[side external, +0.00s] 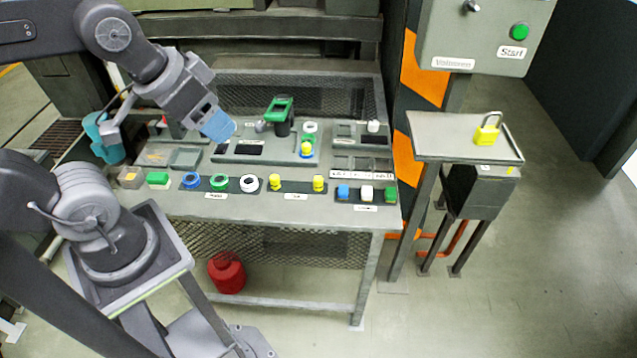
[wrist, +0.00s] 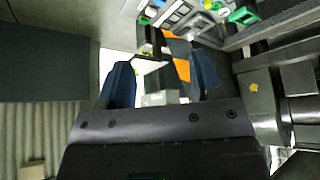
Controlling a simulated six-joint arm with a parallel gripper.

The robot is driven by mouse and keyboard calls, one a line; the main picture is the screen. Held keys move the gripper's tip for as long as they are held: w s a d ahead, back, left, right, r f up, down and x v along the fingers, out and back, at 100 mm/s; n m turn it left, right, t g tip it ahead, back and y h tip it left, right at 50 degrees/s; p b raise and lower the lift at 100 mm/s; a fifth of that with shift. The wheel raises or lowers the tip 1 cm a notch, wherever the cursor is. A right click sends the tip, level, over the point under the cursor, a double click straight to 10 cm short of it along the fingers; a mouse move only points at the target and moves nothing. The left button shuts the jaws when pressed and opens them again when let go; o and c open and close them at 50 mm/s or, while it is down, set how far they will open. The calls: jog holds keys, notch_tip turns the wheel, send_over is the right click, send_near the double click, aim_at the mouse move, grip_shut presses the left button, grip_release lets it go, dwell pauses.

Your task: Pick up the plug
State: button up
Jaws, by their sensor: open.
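My gripper (side external: 217,125) has blue fingers and hangs above the left part of the workbench (side external: 300,218). In the wrist view the two fingers stand apart with a gap between them, and my gripper (wrist: 163,75) holds nothing. Two small yellow cylinders, the left one (side external: 275,182) and the right one (side external: 319,183), stand in a dark tray on the front of the bench and look plug-like. I cannot tell which piece is the plug. My gripper is above and left of them, apart from them.
Blue (side external: 191,181), green (side external: 219,183) and white (side external: 249,183) rings lie left of the yellow pieces. Blue, white and green blocks (side external: 367,193) sit to the right. A green-topped fixture (side external: 279,110) stands behind. A side table (side external: 450,150) holds a yellow padlock (side external: 487,134).

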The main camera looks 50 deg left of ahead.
jog(key=m+g+y, duration=0.3)
jog(key=m+y, duration=0.1)
jog(key=m, duration=2)
send_over(319, 180)
jog(key=s+d, duration=0.2)
jog(key=d, duration=0.2)
notch_tip(319, 180, down, 20)
jog(key=x, duration=0.8)
jog(key=shift+s+f, duration=0.1)
jog(key=shift+f, duration=0.3)
jog(key=shift+s+x, duration=0.15)
jog(key=shift+x, duration=1.15)
jog(key=shift+s+x, duration=0.1)
jog(key=shift+x, duration=1.25)
jog(key=shift+d, duration=0.1)
jog(key=shift+c, duration=0.4)
jog(key=c, duration=0.9)
